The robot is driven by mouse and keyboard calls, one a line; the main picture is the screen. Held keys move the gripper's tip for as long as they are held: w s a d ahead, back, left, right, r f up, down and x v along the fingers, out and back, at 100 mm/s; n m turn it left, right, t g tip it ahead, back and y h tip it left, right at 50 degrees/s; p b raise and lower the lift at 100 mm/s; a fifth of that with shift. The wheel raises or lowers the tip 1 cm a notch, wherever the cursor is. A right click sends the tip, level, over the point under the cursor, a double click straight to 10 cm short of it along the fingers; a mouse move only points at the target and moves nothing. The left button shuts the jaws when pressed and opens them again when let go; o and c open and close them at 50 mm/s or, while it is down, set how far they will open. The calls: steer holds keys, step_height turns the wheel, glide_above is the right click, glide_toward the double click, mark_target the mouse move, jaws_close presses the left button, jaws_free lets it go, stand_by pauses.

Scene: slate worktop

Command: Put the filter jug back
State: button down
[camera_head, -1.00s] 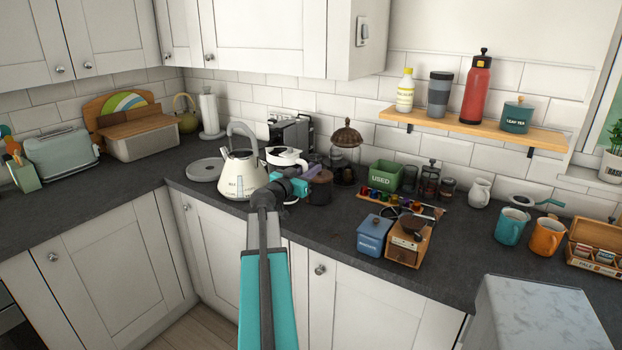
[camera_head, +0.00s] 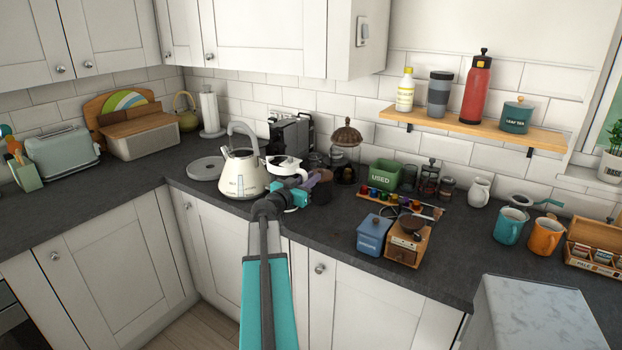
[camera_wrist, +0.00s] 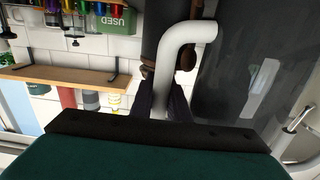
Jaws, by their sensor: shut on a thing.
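The filter jug, with a white top, shows in the head view (camera_head: 283,164), just right of the cream kettle (camera_head: 241,174) and partly hidden behind my wrist. In the wrist view its white bent handle (camera_wrist: 187,42) runs down between my dark fingers. A large grey, see-through surface with a pale shape, seemingly the jug's body, fills the right of that view. My gripper (camera_wrist: 164,98) is shut on the handle; in the head view my gripper (camera_head: 316,178) is small and partly hidden. I cannot tell whether the jug's base touches the worktop.
A round grey disc (camera_head: 205,169) lies left of the kettle. A black machine (camera_head: 290,136) and a domed glass lantern (camera_head: 346,150) stand behind. The green USED box (camera_head: 384,174), blue tin (camera_head: 373,235) and wooden grinder (camera_head: 407,241) are to the right.

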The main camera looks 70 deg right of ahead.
stand_by(0.3)
steer(key=c, duration=1.7)
jaws_free()
steer(key=shift+r, duration=0.15)
steer(key=b+v, duration=0.3)
steer(key=v, duration=0.9)
